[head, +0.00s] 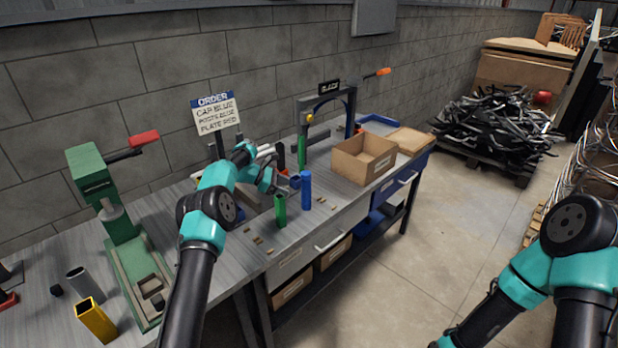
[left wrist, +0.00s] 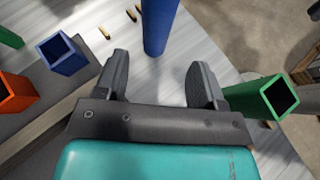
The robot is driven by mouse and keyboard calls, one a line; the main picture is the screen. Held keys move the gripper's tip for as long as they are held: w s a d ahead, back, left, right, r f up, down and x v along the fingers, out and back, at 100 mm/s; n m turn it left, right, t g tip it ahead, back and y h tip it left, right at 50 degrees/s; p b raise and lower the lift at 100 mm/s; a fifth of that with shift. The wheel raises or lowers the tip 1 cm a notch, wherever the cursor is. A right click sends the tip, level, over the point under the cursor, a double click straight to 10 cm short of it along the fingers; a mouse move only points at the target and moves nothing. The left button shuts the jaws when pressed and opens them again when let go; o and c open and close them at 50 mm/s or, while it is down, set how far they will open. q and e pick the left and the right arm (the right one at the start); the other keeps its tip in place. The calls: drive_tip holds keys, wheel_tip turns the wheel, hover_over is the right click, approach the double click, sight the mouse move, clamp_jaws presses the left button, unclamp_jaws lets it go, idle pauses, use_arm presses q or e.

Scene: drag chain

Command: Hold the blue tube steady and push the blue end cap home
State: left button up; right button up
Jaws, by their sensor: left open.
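The upright blue tube (head: 306,190) stands on the bench, just right of my left gripper (head: 279,182). In the left wrist view the blue tube (left wrist: 159,25) stands ahead of the open fingers of my left gripper (left wrist: 160,80), in line with the gap and not gripped. A square blue tube (left wrist: 62,53) stands to the left in the wrist view; it also shows in the head view (head: 295,182). I cannot make out a blue end cap. My right arm is at the lower right, its gripper outside the frame.
A square green tube (head: 280,210) stands close by, right of the fingers in the wrist view (left wrist: 268,98). An orange tube (left wrist: 12,95) is at left. Small brass pieces lie nearby.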

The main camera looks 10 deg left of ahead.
sight(303, 200)
use_arm(q)
drive_tip(key=shift+a+f+n, duration=0.25)
drive_tip(key=shift+a+f, duration=0.1)
drive_tip(key=shift+f, duration=0.25)
drive_tip(key=shift+a+f+n, duration=0.25)
drive_tip(key=shift+a+f, duration=0.1)
drive_tip(key=shift+f, duration=0.2)
drive_tip(key=shift+d, duration=0.1)
drive_tip(key=shift+x, duration=4.9)
drive_tip(key=shift+c, duration=0.4)
drive_tip(key=c, duration=0.6)
drive_tip(key=shift+o, duration=0.2)
